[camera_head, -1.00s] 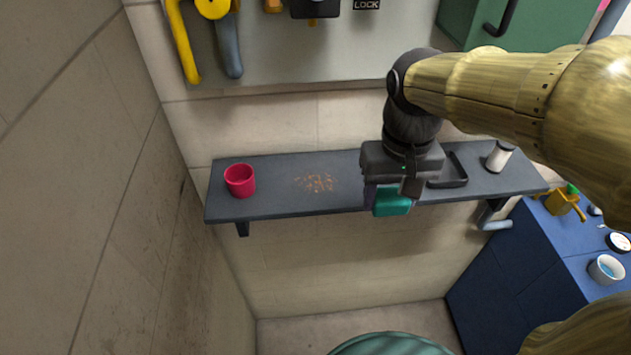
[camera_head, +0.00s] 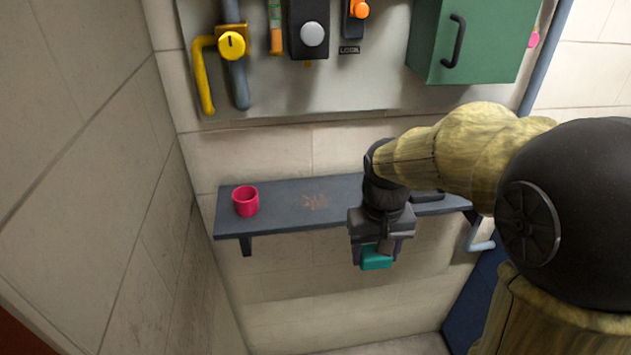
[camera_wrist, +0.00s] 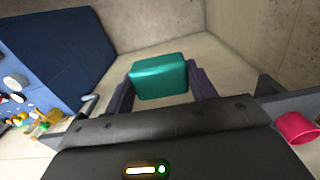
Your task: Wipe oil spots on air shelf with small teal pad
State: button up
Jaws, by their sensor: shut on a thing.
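The grey wall shelf (camera_head: 285,217) runs along the wall in the head view. A patch of brownish oil spots (camera_head: 316,201) lies on it, right of a red cup. My gripper (camera_head: 377,250) is shut on the small teal pad (camera_head: 376,259), in front of the shelf's front edge and right of the spots. The wrist view shows the teal pad (camera_wrist: 159,77) between the two purple-grey fingers, with floor beyond it. The pad looks apart from the shelf. My arm hides the shelf's right part.
The red cup (camera_head: 245,201) stands near the shelf's left end; it shows at the right of the wrist view (camera_wrist: 297,128). A dark handled item (camera_head: 427,195) lies partly hidden behind my arm. A wall panel with yellow valve (camera_head: 232,45) and green cabinet (camera_head: 470,40) is above.

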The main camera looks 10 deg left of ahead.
jog(key=w+d+f+m, duration=0.1)
jog(key=w+d+f, duration=0.1)
jog(key=f, duration=0.9)
jog(key=w+d+f+b, duration=0.1)
jog(key=d+f, duration=0.3)
jog(key=f, duration=0.7)
jog(key=w+d+f+m, duration=0.1)
jog(key=w+d+f, duration=0.2)
jog(key=f, duration=0.9)
jog(key=shift+w+d+m, duration=0.3)
jog(key=shift+w+d, duration=0.1)
jog(key=shift+w, duration=0.15)
jog(key=shift+a, duration=0.1)
